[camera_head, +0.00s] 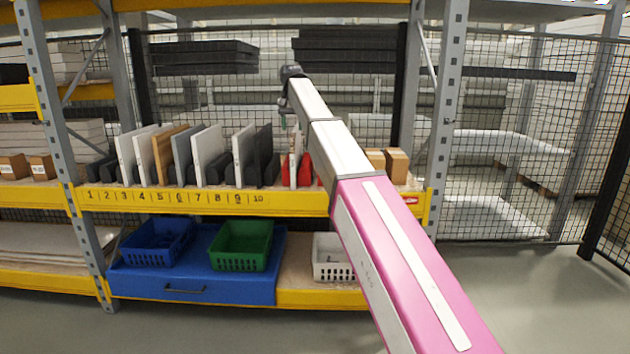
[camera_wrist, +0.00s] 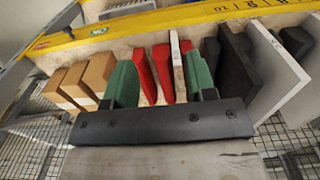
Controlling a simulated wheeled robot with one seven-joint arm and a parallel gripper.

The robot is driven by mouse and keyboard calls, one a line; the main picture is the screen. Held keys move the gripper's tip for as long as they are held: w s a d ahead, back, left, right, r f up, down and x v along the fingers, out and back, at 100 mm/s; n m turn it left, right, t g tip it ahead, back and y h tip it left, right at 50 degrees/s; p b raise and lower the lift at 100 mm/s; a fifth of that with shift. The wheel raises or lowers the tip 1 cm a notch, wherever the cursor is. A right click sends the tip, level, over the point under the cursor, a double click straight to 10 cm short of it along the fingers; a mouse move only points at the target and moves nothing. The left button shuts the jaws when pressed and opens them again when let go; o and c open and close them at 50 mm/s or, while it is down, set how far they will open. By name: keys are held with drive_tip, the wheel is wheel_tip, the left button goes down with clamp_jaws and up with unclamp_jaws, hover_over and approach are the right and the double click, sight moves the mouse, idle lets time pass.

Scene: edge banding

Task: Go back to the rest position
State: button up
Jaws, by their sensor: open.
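My gripper (camera_wrist: 161,80) shows in the wrist view with two green fingers spread apart and nothing held between them. Beyond the fingers are several red holders (camera_wrist: 163,68) on the shelf, with a thin white panel (camera_wrist: 177,55) standing upright among them. In the head view my arm reaches forward to the shelf, and the gripper end (camera_head: 285,118) hangs above and in front of the red holders (camera_head: 286,168). The fingers are mostly too small to make out there.
Upright panels (camera_head: 205,155) stand in a numbered row on the yellow-edged shelf (camera_head: 190,202). Cardboard boxes (camera_head: 396,164) sit right of the red holders. Blue (camera_head: 155,255), green (camera_head: 238,262) and white baskets (camera_head: 328,270) stand below. Grey posts (camera_head: 448,110) flank the shelf; the floor in front is clear.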

drive_tip(key=s+d+f, duration=0.4)
drive_tip(key=d+f, duration=0.1)
drive_tip(key=f, duration=0.6)
drive_tip(key=s+d+f, duration=0.4)
drive_tip(key=d+f, duration=0.1)
drive_tip(key=f, duration=0.6)
drive_tip(key=s+d+f, duration=0.3)
drive_tip(key=d+f, duration=0.2)
drive_tip(key=f, duration=0.7)
drive_tip(key=s+d+f, duration=0.6)
drive_tip(key=s+f, duration=0.4)
drive_tip(key=s, duration=0.1)
drive_tip(key=s+d+f, duration=0.6)
drive_tip(key=s+f, duration=0.4)
drive_tip(key=s, duration=0.2)
drive_tip(key=shift+d, duration=0.15)
